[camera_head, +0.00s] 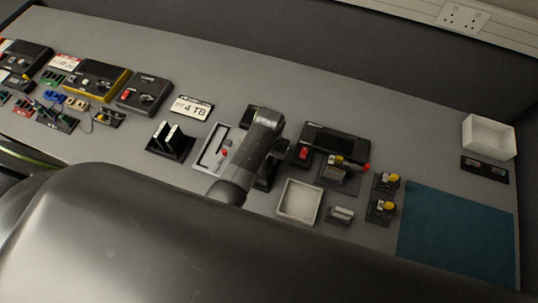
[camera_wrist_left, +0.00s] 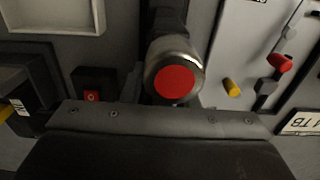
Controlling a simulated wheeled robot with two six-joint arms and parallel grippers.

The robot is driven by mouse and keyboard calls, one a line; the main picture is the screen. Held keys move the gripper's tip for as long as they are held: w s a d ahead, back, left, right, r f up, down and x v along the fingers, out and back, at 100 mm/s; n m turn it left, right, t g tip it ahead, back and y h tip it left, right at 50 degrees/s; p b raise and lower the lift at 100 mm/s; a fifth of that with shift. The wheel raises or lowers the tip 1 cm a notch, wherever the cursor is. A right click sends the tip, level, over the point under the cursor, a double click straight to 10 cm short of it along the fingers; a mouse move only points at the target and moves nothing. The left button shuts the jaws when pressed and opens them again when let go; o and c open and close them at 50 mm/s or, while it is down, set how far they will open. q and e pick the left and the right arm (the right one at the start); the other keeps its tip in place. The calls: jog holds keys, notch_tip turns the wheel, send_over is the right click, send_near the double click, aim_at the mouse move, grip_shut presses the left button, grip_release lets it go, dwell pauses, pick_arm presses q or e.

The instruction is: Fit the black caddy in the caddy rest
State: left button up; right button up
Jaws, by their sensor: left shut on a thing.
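My left gripper (camera_head: 267,168) is low over the middle of the bench, mostly hidden behind my own arm. It is shut on a dark thing, which I take to be the black caddy; its outline is largely hidden. In the left wrist view, a dark body with a screwed edge fills the bottom, and a metal-ringed cylinder with a red end (camera_wrist_left: 175,82) shows above it. I cannot tell the caddy rest for certain among the dark fixtures. My right gripper is not in view.
An open white tray (camera_head: 281,208) stands just right of my arm. A pale tray with coloured pegs (camera_head: 202,160) lies to its left. A black rack (camera_head: 158,146) stands farther left, and a black device (camera_head: 336,136) at the right. A teal mat (camera_head: 460,235) is clear.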

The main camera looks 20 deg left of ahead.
pick_arm(q)
jog(key=shift+f, duration=0.1)
dwell(0.4)
jog(key=shift+f, duration=0.1)
jog(key=shift+f, duration=0.35)
dwell(0.4)
jog(key=shift+f, duration=0.35)
jog(key=o, duration=1.4)
jog(key=shift+c, duration=0.2)
